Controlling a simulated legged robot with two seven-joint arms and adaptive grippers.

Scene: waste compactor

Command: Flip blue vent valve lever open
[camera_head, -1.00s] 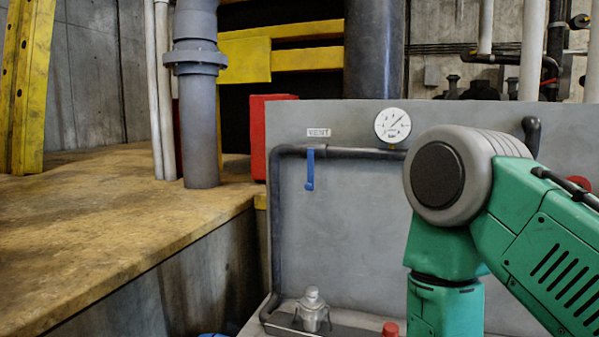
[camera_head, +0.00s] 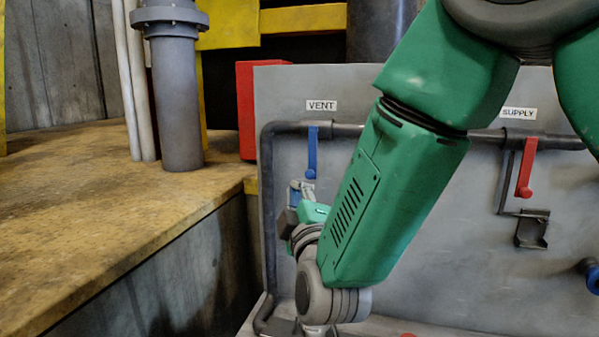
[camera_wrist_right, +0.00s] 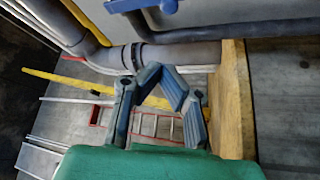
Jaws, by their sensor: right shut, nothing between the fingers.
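The blue vent lever (camera_head: 312,155) hangs down from the dark vent pipe (camera_head: 290,127), under the VENT label (camera_head: 321,105). My right gripper (camera_head: 302,188) is just below the lever's lower end, in front of the grey panel. In the right wrist view its fingers (camera_wrist_right: 161,72) are angled together, shut with nothing between them. A blue part, apparently the lever (camera_wrist_right: 142,5), shows at the top edge there, apart from the fingers. I cannot tell in the head view whether the fingertips touch the lever. My left gripper is not in view.
The red SUPPLY lever (camera_head: 526,167) hangs on the panel's right side, with a small dark bracket (camera_head: 532,231) below it. A yellow-brown ledge (camera_head: 110,215) and a grey flanged pipe (camera_head: 175,90) stand left of the panel. My right forearm covers the panel's middle.

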